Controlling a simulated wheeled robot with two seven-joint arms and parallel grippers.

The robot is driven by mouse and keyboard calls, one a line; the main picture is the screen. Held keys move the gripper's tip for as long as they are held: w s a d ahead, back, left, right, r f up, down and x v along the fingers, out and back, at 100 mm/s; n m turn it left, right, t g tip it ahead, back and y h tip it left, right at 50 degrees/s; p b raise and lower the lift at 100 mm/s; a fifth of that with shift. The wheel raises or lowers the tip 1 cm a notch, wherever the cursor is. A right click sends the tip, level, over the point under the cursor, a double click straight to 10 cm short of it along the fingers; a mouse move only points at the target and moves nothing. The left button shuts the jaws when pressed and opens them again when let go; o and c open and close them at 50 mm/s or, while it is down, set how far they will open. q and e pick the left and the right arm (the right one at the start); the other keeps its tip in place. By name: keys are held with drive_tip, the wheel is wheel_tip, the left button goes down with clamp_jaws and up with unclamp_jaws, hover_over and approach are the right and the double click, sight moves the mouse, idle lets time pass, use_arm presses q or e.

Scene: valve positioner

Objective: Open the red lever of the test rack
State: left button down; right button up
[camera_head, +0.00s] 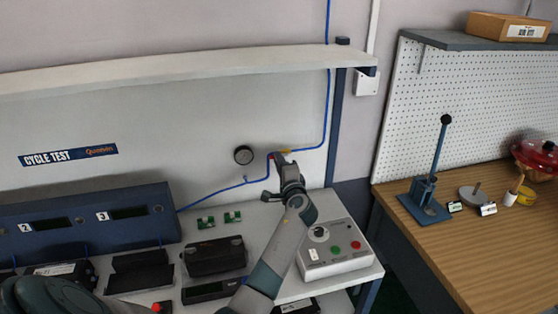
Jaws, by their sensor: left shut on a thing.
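The red lever (270,157) shows only as a small red sliver at the gripper's tips, by a brass-coloured fitting (286,151) on the blue air line against the back panel of the test rack. My left gripper (277,158) reaches up to it from below and is shut on the lever. The gripper hides most of the lever, so its angle cannot be told. My right gripper is not in view.
A shelf (200,69) overhangs the rack. Below are a button box (333,250), dark devices (214,255) and a blue console (90,222). A wooden bench (440,250) stands right.

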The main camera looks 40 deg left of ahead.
use_arm(q)
drive_tip(key=shift+r, duration=0.15)
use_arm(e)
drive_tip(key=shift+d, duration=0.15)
use_arm(q)
drive_tip(key=c, duration=1.8)
unclamp_jaws()
drive_tip(key=shift+w, duration=0.1)
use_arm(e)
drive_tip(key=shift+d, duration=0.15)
use_arm(q)
drive_tip(key=shift+d, duration=0.1)
drive_tip(key=b+v, duration=0.5)
drive_tip(key=v, duration=1.2)
drive_tip(key=shift+s, duration=0.25)
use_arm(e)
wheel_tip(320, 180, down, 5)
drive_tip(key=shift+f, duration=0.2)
